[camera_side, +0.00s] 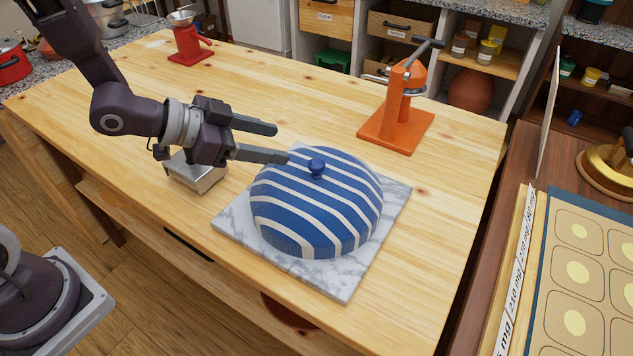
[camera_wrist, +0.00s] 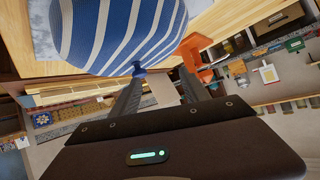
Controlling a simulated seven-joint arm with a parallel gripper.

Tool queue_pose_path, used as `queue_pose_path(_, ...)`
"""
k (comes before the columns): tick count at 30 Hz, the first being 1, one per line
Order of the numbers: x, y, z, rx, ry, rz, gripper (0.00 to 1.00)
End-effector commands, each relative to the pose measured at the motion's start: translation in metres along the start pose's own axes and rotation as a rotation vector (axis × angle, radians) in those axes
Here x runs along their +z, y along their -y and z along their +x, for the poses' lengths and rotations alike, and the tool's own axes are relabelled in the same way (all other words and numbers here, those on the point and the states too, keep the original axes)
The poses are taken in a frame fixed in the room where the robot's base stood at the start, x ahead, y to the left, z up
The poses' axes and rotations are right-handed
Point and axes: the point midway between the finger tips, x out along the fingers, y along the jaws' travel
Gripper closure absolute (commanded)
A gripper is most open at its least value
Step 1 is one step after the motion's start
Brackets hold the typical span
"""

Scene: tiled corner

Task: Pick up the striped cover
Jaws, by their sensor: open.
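The striped cover (camera_side: 322,222) is a blue and white dome with a small blue knob (camera_side: 317,167) on top. It sits on a grey-white marble board (camera_side: 345,286) on the wooden table. My gripper (camera_side: 284,143) is open and empty, to the upper left of the cover. In the side view its nearer finger ends close to the cover's upper left edge; I cannot tell whether it touches. In the wrist view the cover (camera_wrist: 118,28) fills the top, and its knob (camera_wrist: 138,69) shows by the tip of the left finger. What lies under the cover is hidden.
An orange press (camera_side: 398,110) stands behind the cover. A red grinder (camera_side: 189,44) is at the far left of the table (camera_side: 300,80). A metal box (camera_side: 196,172) sits below my wrist.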

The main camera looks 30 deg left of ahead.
Motion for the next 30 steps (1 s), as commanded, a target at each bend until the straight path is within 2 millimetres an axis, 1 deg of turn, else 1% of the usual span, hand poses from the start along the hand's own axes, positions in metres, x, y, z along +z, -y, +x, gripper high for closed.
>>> queue_pose_path(1, 0.004, -0.013, 0.008, 0.063, -0.046, -0.024, 0.46)
queue_pose_path(3, 0.003, -0.025, 0.012, 0.124, -0.112, -0.048, 0.46)
queue_pose_path(6, 0.0, -0.034, 0.016, 0.163, -0.156, -0.065, 0.46)
queue_pose_path(11, -0.004, -0.039, 0.037, 0.169, -0.162, -0.065, 0.46)
queue_pose_path(15, -0.006, -0.042, 0.065, 0.167, -0.161, -0.064, 0.46)
queue_pose_path(18, -0.009, -0.043, 0.078, 0.166, -0.162, -0.064, 0.46)
queue_pose_path(21, -0.01, -0.043, 0.083, 0.164, -0.161, -0.065, 0.46)
queue_pose_path(25, -0.01, -0.043, 0.083, 0.163, -0.161, -0.066, 0.46)
queue_pose_path(26, -0.01, -0.043, 0.083, 0.163, -0.161, -0.066, 0.48)
queue_pose_path(30, -0.01, -0.043, 0.083, 0.163, -0.161, -0.066, 0.76)
